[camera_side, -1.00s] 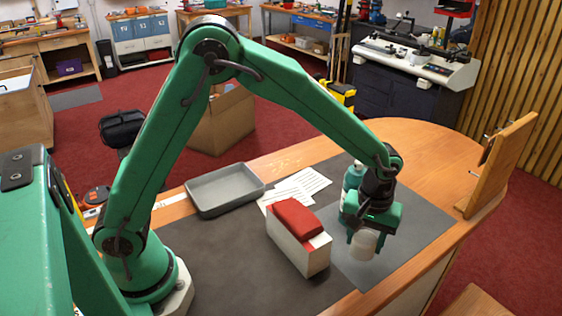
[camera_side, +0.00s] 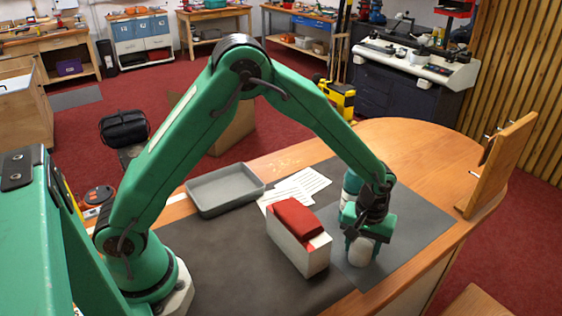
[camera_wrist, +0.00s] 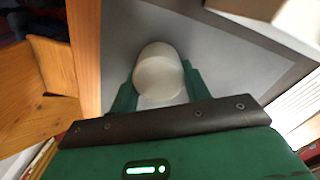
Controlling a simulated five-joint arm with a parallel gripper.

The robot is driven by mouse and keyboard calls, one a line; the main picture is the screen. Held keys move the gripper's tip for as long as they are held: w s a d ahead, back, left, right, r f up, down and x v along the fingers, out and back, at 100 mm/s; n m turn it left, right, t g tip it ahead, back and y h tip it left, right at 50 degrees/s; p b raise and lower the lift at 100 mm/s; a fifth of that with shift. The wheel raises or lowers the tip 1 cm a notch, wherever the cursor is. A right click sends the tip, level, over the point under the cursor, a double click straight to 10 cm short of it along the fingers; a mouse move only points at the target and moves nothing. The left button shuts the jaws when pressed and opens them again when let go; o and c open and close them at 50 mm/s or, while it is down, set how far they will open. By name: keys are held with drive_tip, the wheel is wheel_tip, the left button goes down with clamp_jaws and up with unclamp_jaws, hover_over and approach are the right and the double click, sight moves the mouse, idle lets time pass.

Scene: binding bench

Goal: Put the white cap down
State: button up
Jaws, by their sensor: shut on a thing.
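The white cap (camera_side: 362,250) is between the fingers of my gripper (camera_side: 361,238), low over the dark grey mat (camera_side: 408,237) at the right of the white box. I cannot tell whether its underside touches the mat. In the wrist view the cap (camera_wrist: 158,75) is pale and round-ended, with one green finger of my gripper (camera_wrist: 157,88) pressed to each side. A teal and white bottle (camera_side: 351,184) stands just behind my gripper and is partly hidden by it.
A white box (camera_side: 298,250) with a red block (camera_side: 299,216) on top stands left of my gripper. A grey tray (camera_side: 226,190) and printed sheets (camera_side: 297,188) lie farther back. A wooden upright board (camera_side: 498,165) stands at the bench's right end. The mat right of the cap is clear.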

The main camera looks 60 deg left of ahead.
sight(363, 244)
drive_tip(key=shift+f, duration=0.1)
drive_tip(key=o, duration=0.9)
drive_tip(key=shift+o, duration=0.2)
wheel_tip(363, 244, up, 12)
idle(0.4)
idle(0.5)
